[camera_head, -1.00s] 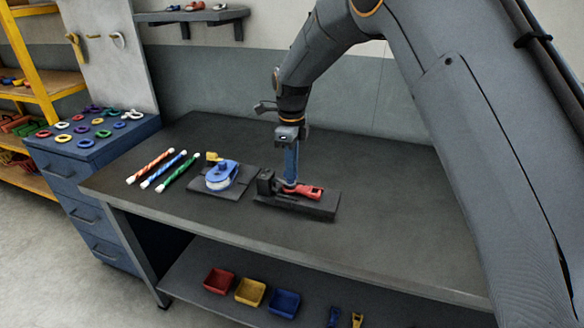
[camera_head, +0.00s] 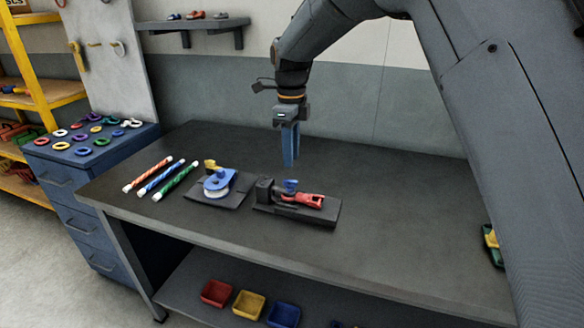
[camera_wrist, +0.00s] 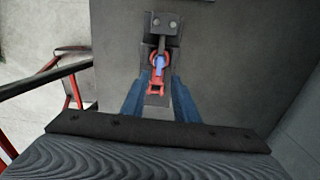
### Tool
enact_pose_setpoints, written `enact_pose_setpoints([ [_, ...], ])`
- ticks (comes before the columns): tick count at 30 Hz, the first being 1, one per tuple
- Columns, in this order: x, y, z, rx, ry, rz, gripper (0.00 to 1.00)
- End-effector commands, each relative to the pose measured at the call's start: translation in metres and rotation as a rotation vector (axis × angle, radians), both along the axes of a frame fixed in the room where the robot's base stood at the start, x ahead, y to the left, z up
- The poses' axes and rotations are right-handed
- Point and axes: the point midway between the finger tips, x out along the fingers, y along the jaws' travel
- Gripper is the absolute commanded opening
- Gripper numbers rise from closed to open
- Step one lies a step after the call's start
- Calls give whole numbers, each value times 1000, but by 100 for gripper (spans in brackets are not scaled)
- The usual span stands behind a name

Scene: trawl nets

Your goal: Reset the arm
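My gripper (camera_head: 290,162) points down above the bench, clear of the dark fixture (camera_head: 325,213). In the wrist view its two blue fingers (camera_wrist: 160,84) stand apart with nothing held between them. A red tool (camera_head: 309,200) lies on the fixture, with a small blue piece (camera_head: 291,186) at its left end. In the wrist view the red tool (camera_wrist: 156,88) and the blue piece (camera_wrist: 160,66) show below, in the gap between the fingers. My arm comes in from the upper right in the head view.
Left of the fixture are a blue-and-white spool device (camera_head: 219,181) on a dark base and three striped rods (camera_head: 162,177). Coloured rings (camera_head: 85,151) lie on a blue cabinet. Small bins (camera_head: 249,304) sit on the lower shelf. The bench's back middle is clear.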

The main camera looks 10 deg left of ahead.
Motion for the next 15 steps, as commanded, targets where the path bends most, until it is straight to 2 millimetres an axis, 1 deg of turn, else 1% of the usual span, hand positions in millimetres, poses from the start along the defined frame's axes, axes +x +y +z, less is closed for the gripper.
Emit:
enact_pose_setpoints([
  [4, 0, 0, 8, 1, -1, 0, 27],
  [13, 0, 0, 9, 0, 0, 0, 27],
  [15, 0, -8, 8, 1, -1, 20, 27],
])
